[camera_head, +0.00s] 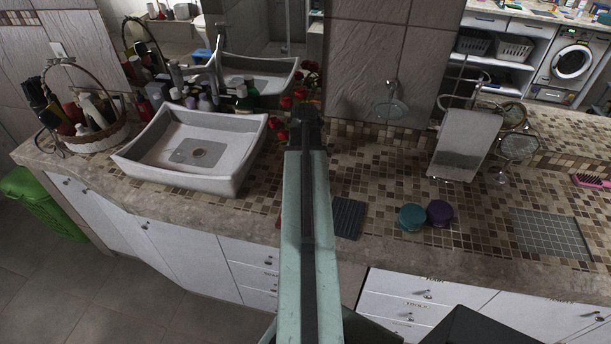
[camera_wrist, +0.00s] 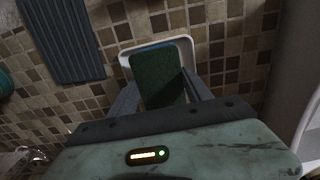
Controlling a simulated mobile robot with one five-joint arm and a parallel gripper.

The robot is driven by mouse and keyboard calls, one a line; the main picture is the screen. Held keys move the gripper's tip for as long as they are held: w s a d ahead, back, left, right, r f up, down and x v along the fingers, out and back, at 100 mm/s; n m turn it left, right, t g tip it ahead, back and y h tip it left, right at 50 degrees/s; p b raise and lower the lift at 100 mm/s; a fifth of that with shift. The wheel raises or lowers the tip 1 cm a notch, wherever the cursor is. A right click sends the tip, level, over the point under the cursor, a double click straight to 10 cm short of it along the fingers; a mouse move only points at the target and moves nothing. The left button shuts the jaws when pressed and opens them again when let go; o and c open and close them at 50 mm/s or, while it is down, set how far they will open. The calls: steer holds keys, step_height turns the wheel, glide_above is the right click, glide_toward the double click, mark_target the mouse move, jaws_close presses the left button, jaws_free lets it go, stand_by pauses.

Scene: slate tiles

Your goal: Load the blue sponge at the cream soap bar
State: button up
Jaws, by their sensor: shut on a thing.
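In the wrist view a sponge (camera_wrist: 158,72) shows a dark green top face and a thin strip of blue at its far edge. My gripper (camera_wrist: 160,80) is shut on it, with one finger along each side. The sponge is in or just above a white, round-cornered dish (camera_wrist: 187,48); I cannot tell whether it touches the dish. In the head view my arm hides the gripper, sponge and dish. I cannot make out a cream soap bar in either view.
A dark ribbed mat (camera_head: 348,218) lies right of my arm, with a teal jar (camera_head: 411,216) and a purple jar (camera_head: 439,212) beyond it. A white basin (camera_head: 195,150) stands to the left. A grey grid mat (camera_head: 552,233) lies far right.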

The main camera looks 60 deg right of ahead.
steer(key=shift+f+b, duration=0.5)
steer(key=shift+b, duration=0.05)
stand_by(1.9)
step_height(320, 180, up, 7)
steer(key=p, duration=0.7)
steer(key=shift+r, duration=0.1)
